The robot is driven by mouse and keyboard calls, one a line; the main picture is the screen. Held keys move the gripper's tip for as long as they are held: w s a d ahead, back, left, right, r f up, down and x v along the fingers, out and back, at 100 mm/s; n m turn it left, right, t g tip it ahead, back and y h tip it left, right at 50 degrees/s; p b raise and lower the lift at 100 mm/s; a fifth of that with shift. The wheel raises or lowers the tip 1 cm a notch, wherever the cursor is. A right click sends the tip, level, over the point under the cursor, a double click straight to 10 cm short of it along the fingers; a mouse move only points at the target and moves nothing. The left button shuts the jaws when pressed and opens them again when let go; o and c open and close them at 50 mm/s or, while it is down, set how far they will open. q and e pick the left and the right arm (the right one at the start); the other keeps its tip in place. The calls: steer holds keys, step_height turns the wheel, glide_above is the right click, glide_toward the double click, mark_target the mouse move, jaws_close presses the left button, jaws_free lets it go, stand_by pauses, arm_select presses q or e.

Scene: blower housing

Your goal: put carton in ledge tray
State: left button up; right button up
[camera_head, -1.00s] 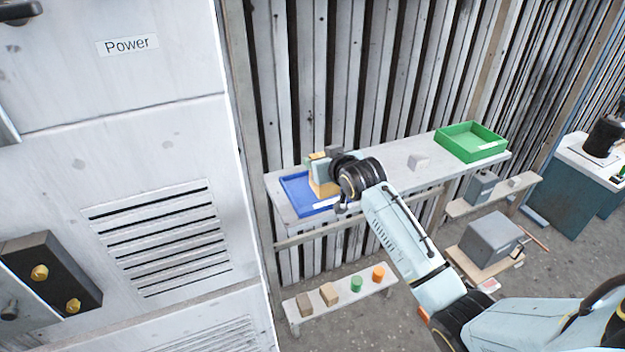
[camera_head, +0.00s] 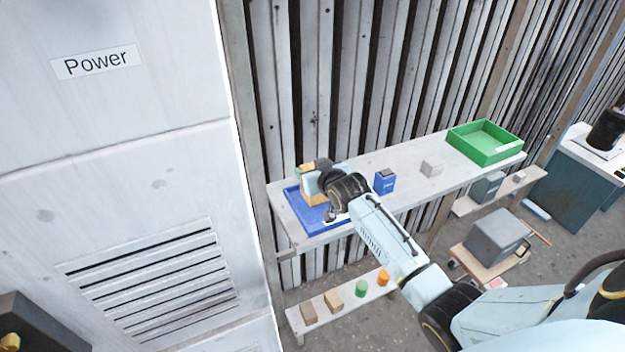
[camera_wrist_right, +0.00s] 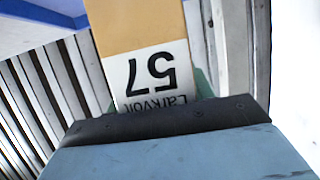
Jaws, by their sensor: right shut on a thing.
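The carton (camera_head: 312,197) is a tan-orange box over the blue tray at the left end of the ledge. In the right wrist view the carton (camera_wrist_right: 138,25) has a white label with "57" and "Larkvoir", upside down in that picture. My right gripper (camera_head: 311,182) is shut on the carton. The blue tray (camera_head: 315,223) is partly hidden by the carton and my right arm; its blue edge (camera_wrist_right: 60,28) shows in the wrist view. I cannot tell whether the carton touches the tray floor. My left gripper is not in view.
On the ledge (camera_head: 405,160) stand a blue box (camera_head: 385,182), a small grey block (camera_head: 431,169) and a green tray (camera_head: 485,145) at the right end. A low bench (camera_head: 340,303) below holds several small blocks and cylinders. A large grey cabinet (camera_head: 120,180) fills the left.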

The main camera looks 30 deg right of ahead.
mark_target(320, 198)
step_height(320, 198, down, 3)
steer(key=shift+r, duration=0.2)
steer(key=shift+f, duration=0.2)
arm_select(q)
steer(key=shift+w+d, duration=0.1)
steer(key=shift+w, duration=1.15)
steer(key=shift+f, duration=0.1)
arm_select(e)
steer(key=shift+f, duration=0.15)
steer(key=o, duration=1.1)
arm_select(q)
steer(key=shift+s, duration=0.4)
